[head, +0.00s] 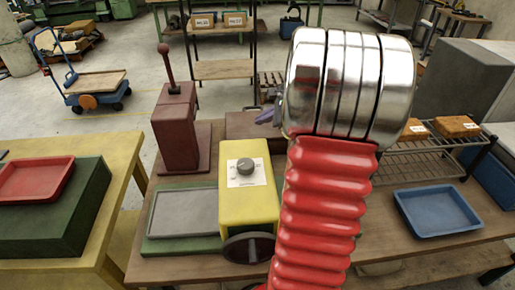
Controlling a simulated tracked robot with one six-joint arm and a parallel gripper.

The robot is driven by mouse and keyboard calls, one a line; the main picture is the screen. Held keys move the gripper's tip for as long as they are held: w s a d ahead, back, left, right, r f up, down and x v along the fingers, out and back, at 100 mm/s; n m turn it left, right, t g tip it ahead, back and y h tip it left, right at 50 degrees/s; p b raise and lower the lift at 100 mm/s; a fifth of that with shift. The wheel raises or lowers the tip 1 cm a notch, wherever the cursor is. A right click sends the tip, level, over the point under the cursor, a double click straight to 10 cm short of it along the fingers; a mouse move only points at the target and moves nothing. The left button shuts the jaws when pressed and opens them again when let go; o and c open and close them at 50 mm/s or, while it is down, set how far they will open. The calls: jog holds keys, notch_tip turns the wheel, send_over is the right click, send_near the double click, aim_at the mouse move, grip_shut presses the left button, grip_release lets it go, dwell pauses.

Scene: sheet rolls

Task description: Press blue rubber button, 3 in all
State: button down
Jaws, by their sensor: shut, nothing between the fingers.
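No blue rubber button can be made out in the head view; my arm hides part of the bench (400,262). My gripper (266,116) shows only in part, as small grey-purple fingers to the left of my silver wrist. It is shut and empty. In the picture it lies over a low brown box (240,126) behind the yellow box; I cannot tell whether it touches it. The yellow box (247,204) carries a grey knob on a white label and a dark handwheel (248,248) at its front.
A dark red lever stand (176,128) and a grey plate on a green base (184,211) are left of the yellow box. A blue tray (437,211) and wire rack (432,157) are right. A yellow table (118,165) holds a red tray (36,180).

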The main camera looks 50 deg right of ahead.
jog(key=shift+f, duration=0.15)
jog(key=shift+f, duration=4.25)
jog(key=shift+a+f, duration=0.1)
jog(key=shift+f, duration=1.25)
dwell(0.4)
jog(key=shift+r, duration=1.4)
jog(key=shift+r, duration=2.5)
